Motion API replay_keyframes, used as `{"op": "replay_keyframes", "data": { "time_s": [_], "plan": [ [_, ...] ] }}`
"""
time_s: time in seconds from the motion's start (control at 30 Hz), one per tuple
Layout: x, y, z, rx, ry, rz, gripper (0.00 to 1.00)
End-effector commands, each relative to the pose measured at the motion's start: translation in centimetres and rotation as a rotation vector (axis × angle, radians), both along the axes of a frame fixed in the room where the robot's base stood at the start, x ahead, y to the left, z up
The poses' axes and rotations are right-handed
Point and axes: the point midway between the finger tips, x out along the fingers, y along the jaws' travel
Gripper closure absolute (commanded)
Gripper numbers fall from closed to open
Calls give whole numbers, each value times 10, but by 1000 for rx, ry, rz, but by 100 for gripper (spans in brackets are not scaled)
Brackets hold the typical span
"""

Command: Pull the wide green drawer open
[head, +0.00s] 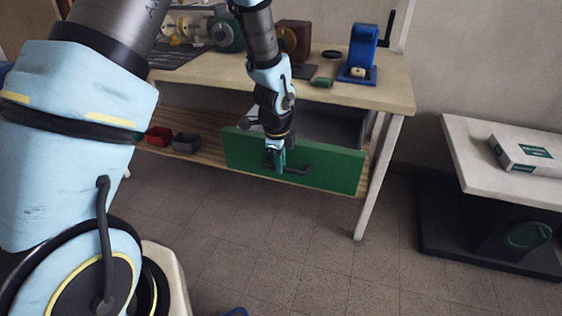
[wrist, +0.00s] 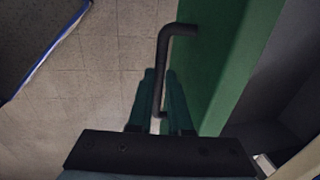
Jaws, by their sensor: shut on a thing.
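The wide green drawer (head: 325,167) hangs under the wooden workbench and stands pulled out, with part of its grey inside showing behind the front. Its dark bar handle (head: 296,171) runs across the front. My gripper (head: 277,165) points down at the front and is shut on the handle. In the wrist view the two teal fingers (wrist: 163,105) lie on either side of the handle (wrist: 164,65), beside the green front (wrist: 228,60). The gripper hides part of the handle in the head view.
The workbench top (head: 390,95) carries a blue tool (head: 360,50) and other machines. A red bin (head: 158,136) and a dark bin (head: 186,142) sit on the lower shelf. A white table (head: 460,140) with a box (head: 530,150) stands right. The tiled floor before the drawer is clear.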

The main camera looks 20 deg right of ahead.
Motion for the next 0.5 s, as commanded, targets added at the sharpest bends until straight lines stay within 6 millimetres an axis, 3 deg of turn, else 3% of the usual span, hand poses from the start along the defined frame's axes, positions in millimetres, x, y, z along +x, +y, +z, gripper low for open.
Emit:
{"op": "replay_keyframes", "data": {
  "time_s": [0.3,0.33,0.5],
  "plan": [
    [0,0,0,-1,0,-1,100],
    [0,0,0,-1,0,-1,79],
    [0,0,0,0,0,-1,60]
  ]
}}
